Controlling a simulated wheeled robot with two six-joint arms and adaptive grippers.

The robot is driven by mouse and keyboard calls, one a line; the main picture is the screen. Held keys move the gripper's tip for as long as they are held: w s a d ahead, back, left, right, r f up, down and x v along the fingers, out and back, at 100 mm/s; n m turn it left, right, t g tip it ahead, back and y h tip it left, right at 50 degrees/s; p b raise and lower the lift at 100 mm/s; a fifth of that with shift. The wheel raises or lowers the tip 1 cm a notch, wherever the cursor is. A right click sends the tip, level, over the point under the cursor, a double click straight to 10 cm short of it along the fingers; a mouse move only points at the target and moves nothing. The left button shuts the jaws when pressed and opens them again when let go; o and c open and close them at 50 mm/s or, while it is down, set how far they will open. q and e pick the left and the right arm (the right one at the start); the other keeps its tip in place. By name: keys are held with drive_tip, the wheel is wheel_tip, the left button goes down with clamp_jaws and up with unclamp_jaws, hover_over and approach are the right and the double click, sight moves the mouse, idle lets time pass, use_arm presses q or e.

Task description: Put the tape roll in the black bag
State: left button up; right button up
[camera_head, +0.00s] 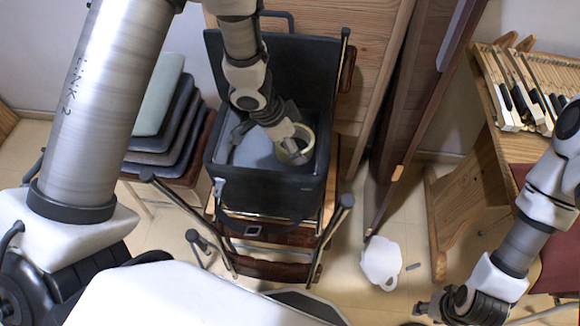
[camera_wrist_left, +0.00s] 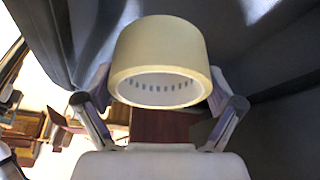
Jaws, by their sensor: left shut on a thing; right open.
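The black bag (camera_head: 216,170) stands open on a chair-like stand in the head view, its lid raised at the back. The cream tape roll (camera_head: 306,137) is at the bag's opening, inside its outline. My left gripper (camera_head: 292,150) is shut on the tape roll, reaching down from above. In the left wrist view the tape roll (camera_wrist_left: 160,62) sits between the two fingers of the left gripper (camera_wrist_left: 160,108), with dark fabric of the bag (camera_wrist_left: 262,50) around it. Whether the roll touches the bag's floor cannot be told. My right gripper (camera_head: 432,308) is open and empty at the lower right.
Stacked cushions (camera_head: 172,120) stand left of the bag. Tall wooden panels (camera_head: 372,70) stand behind it to the right. A wooden table with piano keys (camera_head: 520,95) is at the right. A white flat object (camera_head: 381,262) lies on the floor, which is mostly free around it.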

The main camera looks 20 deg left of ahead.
sight(299, 167)
use_arm(q)
wheel_tip(299, 167, down, 8)
drive_tip(key=shift+f+b, duration=0.2)
drive_tip(key=shift+b, duration=1)
use_arm(e)
wheel_tip(299, 167, down, 4)
drive_tip(key=shift+r, duration=0.25)
use_arm(q)
drive_tip(key=shift+f, duration=0.1)
use_arm(e)
drive_tip(key=shift+f, duration=0.1)
use_arm(q)
drive_tip(key=o, duration=0.9)
drive_tip(key=shift+r, duration=0.3)
drive_tip(key=p+v, duration=0.3)
drive_tip(key=v, duration=0.8)
drive_tip(key=shift+p, duration=0.3)
drive_tip(key=shift+s+a+r, duration=0.1)
drive_tip(key=shift+r, duration=0.2)
use_arm(e)
wheel_tip(299, 167, up, 4)
drive_tip(key=shift+f, duration=0.1)
